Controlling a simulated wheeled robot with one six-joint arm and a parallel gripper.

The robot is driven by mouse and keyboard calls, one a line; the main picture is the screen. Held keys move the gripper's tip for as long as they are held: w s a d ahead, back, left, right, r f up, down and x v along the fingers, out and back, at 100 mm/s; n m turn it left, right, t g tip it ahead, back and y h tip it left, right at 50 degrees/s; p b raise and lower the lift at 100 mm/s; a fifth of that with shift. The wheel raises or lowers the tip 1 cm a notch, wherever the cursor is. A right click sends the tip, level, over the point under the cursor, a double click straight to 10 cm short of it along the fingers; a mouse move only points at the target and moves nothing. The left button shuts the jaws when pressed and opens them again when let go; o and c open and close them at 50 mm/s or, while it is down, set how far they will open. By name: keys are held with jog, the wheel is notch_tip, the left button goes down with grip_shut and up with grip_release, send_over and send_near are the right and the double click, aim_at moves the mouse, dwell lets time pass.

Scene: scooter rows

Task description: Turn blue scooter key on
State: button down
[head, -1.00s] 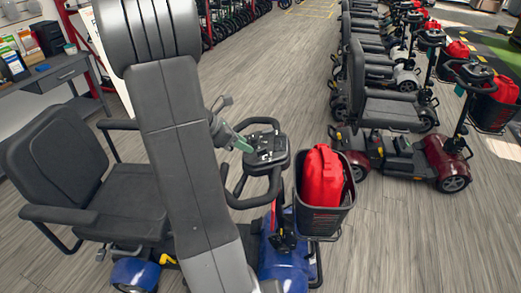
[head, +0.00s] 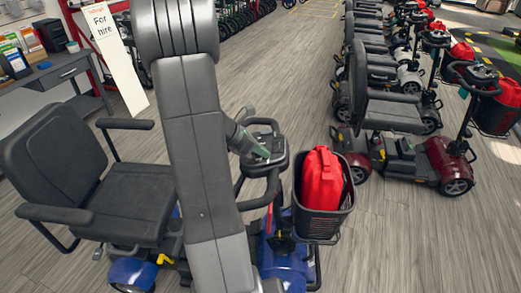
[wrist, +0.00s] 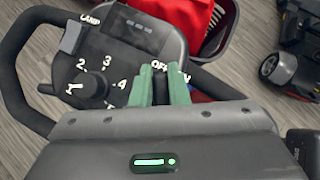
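The blue scooter (head: 285,262) stands in front of me with its tiller console (head: 262,142) upright. In the wrist view the console (wrist: 112,62) shows a numbered dial (wrist: 95,85), a LAMP label and OFF and partly covered ON labels. My gripper (head: 262,155) is at the console's near edge. Its two green fingertips (wrist: 162,75) point at the OFF/ON spot, with a narrow dark gap between them. The key is not clearly visible; the fingers cover that spot. I cannot tell whether they grip it.
A black basket (head: 322,222) with a red bag (head: 320,180) sits in front of the console. The black seat (head: 125,200) is to the left. A red scooter (head: 440,160) and a row of others stand at the right, with clear floor between.

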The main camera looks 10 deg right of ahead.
jog(key=shift+m, duration=0.4)
jog(key=m+g+p, duration=0.2)
jog(key=m+g, duration=0.1)
jog(key=m, duration=0.2)
jog(key=shift+s+r+g, duration=0.1)
jog(key=shift+g, duration=0.2)
jog(key=m+g+y+p, duration=0.1)
jog(key=m, duration=0.2)
jog(key=m+g+y+p, duration=0.1)
jog(key=m+g, duration=0.1)
jog(key=m, duration=0.1)
jog(key=shift+s+a+m+g, duration=0.1)
jog(key=shift+s+m+g, duration=0.1)
jog(key=shift+m+g, duration=0.1)
jog(key=c, duration=1.4)
grip_release()
jog(key=shift+a, duration=0.1)
jog(key=b+v, duration=0.1)
jog(key=v, duration=1.2)
jog(key=shift+w+r, duration=0.3)
